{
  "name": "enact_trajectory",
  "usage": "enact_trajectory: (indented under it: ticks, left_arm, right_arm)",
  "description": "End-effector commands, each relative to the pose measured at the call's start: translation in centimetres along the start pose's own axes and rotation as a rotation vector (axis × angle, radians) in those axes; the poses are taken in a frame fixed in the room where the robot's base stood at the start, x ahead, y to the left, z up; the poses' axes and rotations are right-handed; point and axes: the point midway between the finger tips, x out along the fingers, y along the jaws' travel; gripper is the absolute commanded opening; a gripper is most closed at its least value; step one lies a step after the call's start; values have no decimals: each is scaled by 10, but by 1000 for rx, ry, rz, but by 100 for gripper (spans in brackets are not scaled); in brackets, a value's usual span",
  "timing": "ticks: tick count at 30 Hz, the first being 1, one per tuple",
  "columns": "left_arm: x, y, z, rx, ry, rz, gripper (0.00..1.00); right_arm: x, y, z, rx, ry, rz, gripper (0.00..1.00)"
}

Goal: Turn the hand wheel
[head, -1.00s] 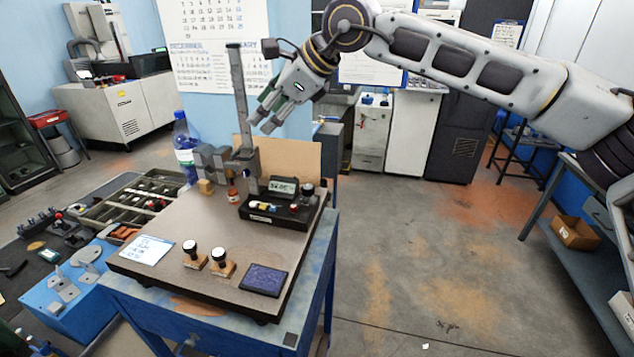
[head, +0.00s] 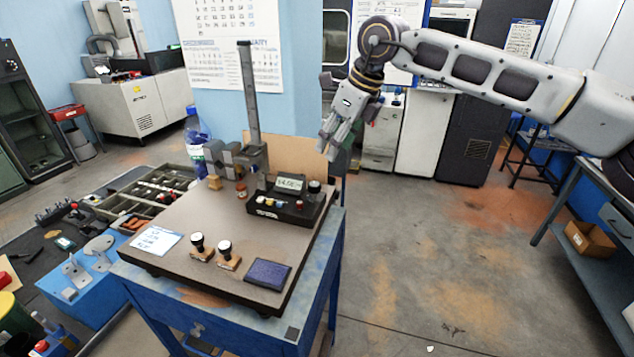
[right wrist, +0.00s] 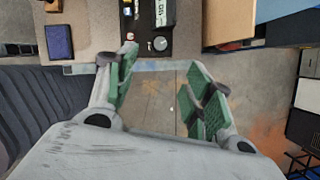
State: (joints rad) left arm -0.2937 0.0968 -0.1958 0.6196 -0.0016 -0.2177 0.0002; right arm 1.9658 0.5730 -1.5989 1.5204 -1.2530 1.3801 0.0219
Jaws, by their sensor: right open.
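A tall dark column (head: 249,95) stands at the back of the bench board, with grey blocks (head: 222,156) at its foot. I cannot clearly make out which part is the hand wheel. A black instrument box (head: 288,207) with a small display stands in front of the column; a dark round knob (head: 314,187) is at its right end. My right gripper (head: 330,146) is open and empty, in the air right of the column and above the board's back right edge. Its two green-padded fingers are spread in the right wrist view (right wrist: 165,75). My left gripper is not in view.
The brown board (head: 180,228) lies on a blue table (head: 320,285). Two stamps (head: 228,258), a dark blue pad (head: 268,274) and a paper card (head: 156,241) are at its front. A blue-capped bottle (head: 194,135) stands behind it.

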Motion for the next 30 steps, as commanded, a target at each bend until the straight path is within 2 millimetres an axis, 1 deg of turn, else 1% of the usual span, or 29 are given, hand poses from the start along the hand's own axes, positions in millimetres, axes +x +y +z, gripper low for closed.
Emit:
enact_trajectory:
  ticks: [11,16,23,30]
  left_arm:
    - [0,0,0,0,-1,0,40]
    - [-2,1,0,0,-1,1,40]
    - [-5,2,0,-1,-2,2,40]
    - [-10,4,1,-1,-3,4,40]
  right_arm:
    - [1,0,0,0,-1,0,52]
    - [9,0,0,-1,0,0,52]
    - [32,1,0,-1,0,1,52]
    - [64,0,1,-1,0,0,52]
